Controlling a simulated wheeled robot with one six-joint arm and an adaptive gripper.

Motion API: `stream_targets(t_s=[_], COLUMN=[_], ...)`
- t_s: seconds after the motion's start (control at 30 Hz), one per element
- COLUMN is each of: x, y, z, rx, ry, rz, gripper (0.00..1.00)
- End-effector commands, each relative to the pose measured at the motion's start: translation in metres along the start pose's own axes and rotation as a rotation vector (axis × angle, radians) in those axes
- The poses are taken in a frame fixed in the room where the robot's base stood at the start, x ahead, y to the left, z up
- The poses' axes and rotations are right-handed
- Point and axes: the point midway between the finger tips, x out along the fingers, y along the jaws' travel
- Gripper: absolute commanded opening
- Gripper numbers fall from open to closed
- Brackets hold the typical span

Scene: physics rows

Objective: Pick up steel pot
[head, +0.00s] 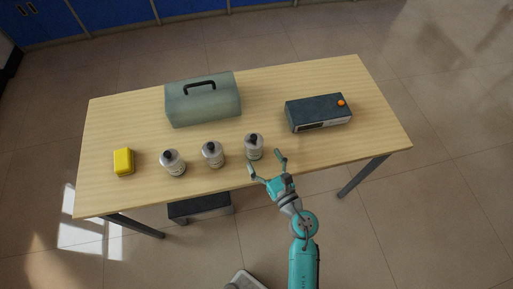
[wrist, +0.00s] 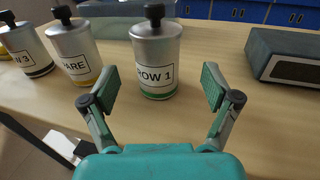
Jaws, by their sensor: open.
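Three steel pots with black knobs and white labels stand upright in a row on the table. The middle pot (head: 212,154) has a yellow band and a label ending "ARE" in the wrist view (wrist: 75,48). The left pot (head: 172,163) has a dark band and a label ending in 3 (wrist: 28,50). My gripper is open and empty, its fingers short of the right pot.
The wooden table (head: 120,110) also holds a grey-green toolbox (head: 203,104) behind the pots, a yellow box (head: 123,162) at left and a dark device with an orange button (head: 318,112) at right. A dark box (head: 200,206) lies under the table. The table's front right is clear.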

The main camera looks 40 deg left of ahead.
Motion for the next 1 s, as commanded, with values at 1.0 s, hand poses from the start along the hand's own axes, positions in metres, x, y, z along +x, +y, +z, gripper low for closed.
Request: stream_targets(t_s=[1.0], x=[0.063], y=[0.003], z=[0.000], rx=[0.003], ry=[0.000], rz=[-0.001], gripper=[0.57])
